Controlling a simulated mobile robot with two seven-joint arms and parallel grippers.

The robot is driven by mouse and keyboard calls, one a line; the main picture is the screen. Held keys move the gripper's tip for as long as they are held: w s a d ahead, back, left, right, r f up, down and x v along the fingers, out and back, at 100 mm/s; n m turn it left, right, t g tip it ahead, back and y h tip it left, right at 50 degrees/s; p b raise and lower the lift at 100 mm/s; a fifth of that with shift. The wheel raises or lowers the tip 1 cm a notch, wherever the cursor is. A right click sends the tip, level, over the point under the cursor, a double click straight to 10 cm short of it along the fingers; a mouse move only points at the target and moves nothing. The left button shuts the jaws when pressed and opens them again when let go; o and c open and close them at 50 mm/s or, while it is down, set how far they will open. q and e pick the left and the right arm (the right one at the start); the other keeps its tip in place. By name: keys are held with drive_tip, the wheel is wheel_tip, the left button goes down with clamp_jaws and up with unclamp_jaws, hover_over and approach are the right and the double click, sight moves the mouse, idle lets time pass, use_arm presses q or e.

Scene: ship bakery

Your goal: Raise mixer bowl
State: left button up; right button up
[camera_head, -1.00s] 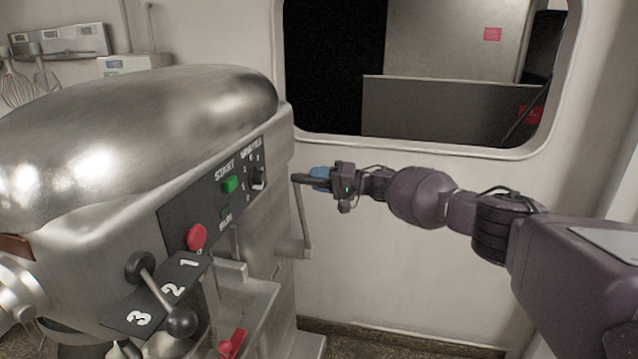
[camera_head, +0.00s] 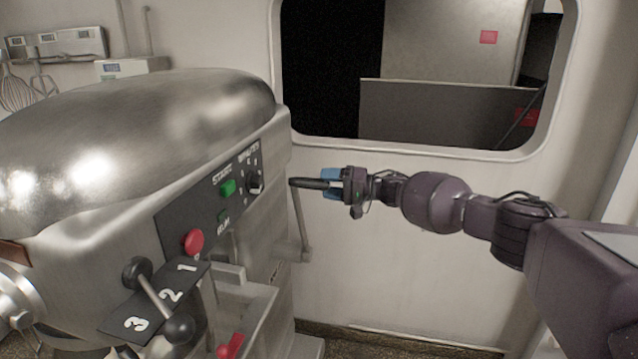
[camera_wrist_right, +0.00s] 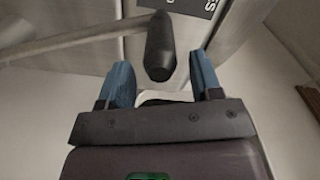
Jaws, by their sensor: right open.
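The large metal mixer (camera_head: 130,130) fills the left of the head view. On its right side a metal lever (camera_head: 303,225) stands nearly upright, with a black handle (camera_head: 308,183) at its top pointing right. My right gripper (camera_head: 328,182) is open at the free end of this handle. In the right wrist view the black handle (camera_wrist_right: 158,50) lies ahead, in line with the gap between the blue fingertips (camera_wrist_right: 162,75); contact is not evident. The mixer bowl cannot be made out. My left gripper is not in view.
The mixer's front panel has a green start button (camera_head: 227,187), a red button (camera_head: 194,241) and a black-knobbed gear lever (camera_head: 178,327). A wall with a window (camera_head: 430,150) stands behind my right arm. Whisks (camera_head: 15,92) hang at the far left.

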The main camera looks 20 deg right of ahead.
drive_tip(key=v, duration=0.7)
drive_tip(key=shift+s+d, duration=0.2)
drive_tip(key=shift+f, duration=0.1)
drive_tip(key=s+a+f+n+t+h, duration=0.1)
drive_tip(key=s+a+f, duration=0.45)
drive_tip(key=f, duration=0.25)
drive_tip(key=s+a+f+t+h, duration=0.1)
drive_tip(key=s+a+f+t, duration=0.1)
drive_tip(key=s+a+f, duration=0.5)
drive_tip(key=s+a+f+n+t+h, duration=0.15)
drive_tip(key=s+a+f, duration=0.25)
drive_tip(key=f, duration=0.5)
drive_tip(key=s+d+f+g+h, duration=0.1)
drive_tip(key=s+d+f+h, duration=0.1)
drive_tip(key=s, duration=0.6)
drive_tip(key=s+d+f+n+g+h, duration=0.1)
drive_tip(key=s+d+f+h, duration=0.2)
drive_tip(key=s, duration=0.6)
drive_tip(key=s+d+f+g+h, duration=0.1)
drive_tip(key=s+d+f+h, duration=0.1)
drive_tip(key=s+h, duration=0.4)
drive_tip(key=s, duration=0.3)
drive_tip(key=shift+d+f, duration=0.35)
drive_tip(key=shift+f, duration=0.05)
